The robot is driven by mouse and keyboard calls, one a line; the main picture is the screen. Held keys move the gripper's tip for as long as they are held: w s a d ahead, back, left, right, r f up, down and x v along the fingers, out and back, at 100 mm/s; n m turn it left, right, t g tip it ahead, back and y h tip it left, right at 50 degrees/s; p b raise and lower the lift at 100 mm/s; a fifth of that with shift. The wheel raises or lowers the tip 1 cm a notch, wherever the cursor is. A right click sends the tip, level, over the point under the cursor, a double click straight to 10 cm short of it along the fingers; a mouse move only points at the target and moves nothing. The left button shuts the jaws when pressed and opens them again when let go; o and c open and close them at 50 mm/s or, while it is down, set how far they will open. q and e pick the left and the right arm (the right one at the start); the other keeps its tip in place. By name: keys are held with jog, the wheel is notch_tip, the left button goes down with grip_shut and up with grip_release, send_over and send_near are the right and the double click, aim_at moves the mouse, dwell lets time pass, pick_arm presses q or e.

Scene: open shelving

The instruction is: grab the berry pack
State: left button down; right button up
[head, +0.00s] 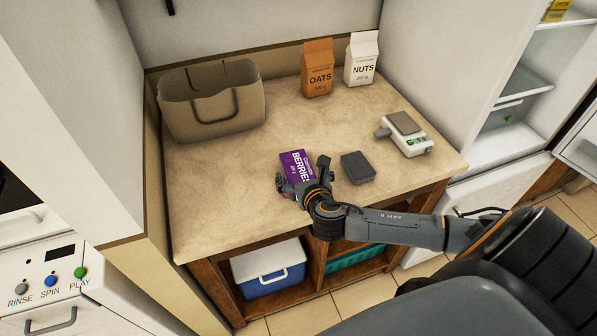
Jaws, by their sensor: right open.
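The purple berry pack (296,164), labelled "BERRIES", lies on the tabletop near its front middle. My right gripper (302,182) is at the pack's near end, its fingers spread to either side. It is open. The gripper and wrist hide the near part of the pack, and I cannot tell whether the fingers touch it. My left gripper is not in view.
A beige bag (212,106) stands at the back left of the table (225,190). An orange oats carton (318,70) and a white nuts carton (361,60) stand at the back. A dark grey block (358,168) and a scale (404,134) are on the right. The left front tabletop is clear.

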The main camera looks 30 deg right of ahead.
jog(key=shift+x, duration=1.2)
jog(key=c, duration=1.4)
jog(key=shift+c, duration=0.5)
jog(key=shift+r, duration=0.15)
